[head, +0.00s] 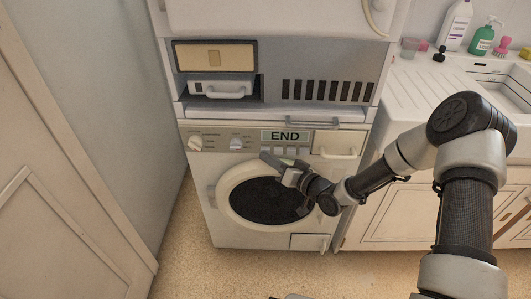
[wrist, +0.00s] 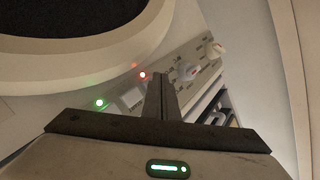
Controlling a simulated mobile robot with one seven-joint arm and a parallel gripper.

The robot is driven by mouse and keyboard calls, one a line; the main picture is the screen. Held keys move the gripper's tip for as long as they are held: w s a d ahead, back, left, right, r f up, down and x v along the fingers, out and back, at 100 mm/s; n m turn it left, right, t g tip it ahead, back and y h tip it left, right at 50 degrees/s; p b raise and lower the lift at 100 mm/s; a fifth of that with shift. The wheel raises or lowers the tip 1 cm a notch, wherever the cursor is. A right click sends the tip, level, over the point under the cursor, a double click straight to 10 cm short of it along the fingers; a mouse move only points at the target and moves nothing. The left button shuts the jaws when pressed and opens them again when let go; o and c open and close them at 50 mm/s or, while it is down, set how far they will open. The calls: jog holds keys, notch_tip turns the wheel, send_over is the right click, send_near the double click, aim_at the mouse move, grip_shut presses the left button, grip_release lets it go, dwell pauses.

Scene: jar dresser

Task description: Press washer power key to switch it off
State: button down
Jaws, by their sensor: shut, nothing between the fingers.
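The white washer (head: 226,230) stands ahead with its round dark door (head: 262,200). Its display (head: 285,135) reads "END", with a row of keys (head: 292,151) just below. In the wrist view a green light (wrist: 99,102) and a red light (wrist: 143,74) glow on the panel, with a pale key (wrist: 131,97) between them. My gripper (head: 268,158) is shut and empty, at the panel's lower edge by the left end of the key row. Its closed fingers (wrist: 160,78) end close to the red light and hide part of the panel; contact cannot be told.
Two knobs (head: 195,143) (head: 236,144) sit left of the display; a drawer handle (head: 338,154) is to its right. A dryer (head: 275,25) is stacked above. A sink counter (head: 431,82) with bottles stands at right, and a wall closes in at left.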

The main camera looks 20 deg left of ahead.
dwell(0.4)
jog(key=shift+w+a+b, duration=0.1)
jog(key=shift+w+b, duration=0.2)
jog(key=shift+w, duration=0.15)
jog(key=shift+s+r, duration=0.1)
jog(key=shift+s, duration=0.2)
jog(key=shift+s+d, duration=0.1)
jog(key=shift+d, duration=0.1)
jog(key=shift+s+d+p, duration=0.1)
jog(key=shift+s+d, duration=0.1)
jog(key=shift+s, duration=0.75)
jog(key=shift+s+d+p, duration=0.1)
jog(key=shift+s+d, duration=0.15)
jog(key=shift+s, duration=0.75)
jog(key=shift+s+d+p, duration=0.1)
jog(key=shift+s+d, duration=0.1)
jog(key=shift+s, duration=0.75)
